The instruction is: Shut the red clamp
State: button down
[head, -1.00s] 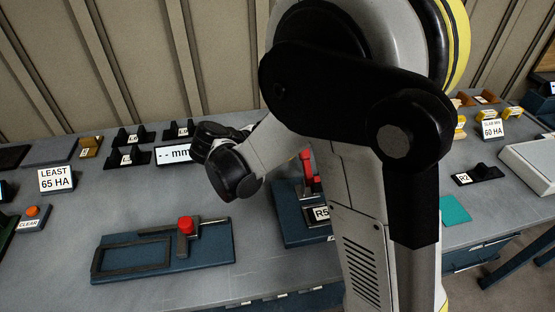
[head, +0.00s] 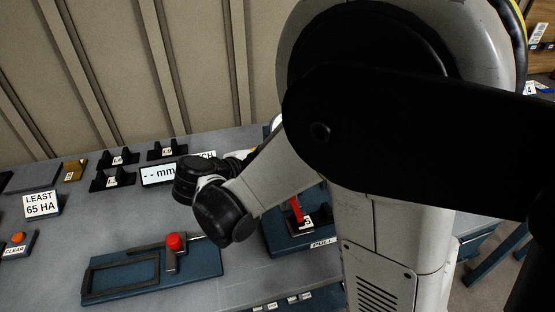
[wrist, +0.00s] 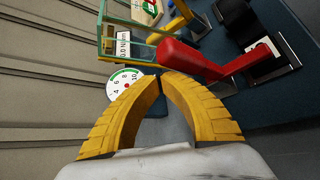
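The red clamp (head: 297,210) stands on a blue base (head: 285,238) behind my arm; my arm hides part of it in the head view. In the wrist view its red lever (wrist: 195,62) slants from a thick grip at upper middle down to a dark bracket at right. My gripper (wrist: 161,76) has yellow fingers with their tips together and nothing visible between them. The tips are just below the lever's grip end in the picture; I cannot tell whether they touch it. In the head view my arm hides the fingers.
A blue fixture (head: 205,265) with a red knob (head: 175,242) lies left of the clamp. A dial gauge (wrist: 124,84) and a green-edged frame (wrist: 128,47) are close to my fingertips.

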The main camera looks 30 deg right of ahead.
jog(key=shift+s, duration=0.45)
jog(key=shift+s+a+f, duration=0.1)
jog(key=shift+s, duration=0.1)
jog(key=w, duration=0.4)
jog(key=s+a+p, duration=0.2)
jog(key=s+a, duration=0.2)
jog(key=a, duration=0.4)
jog(key=shift+a, duration=0.2)
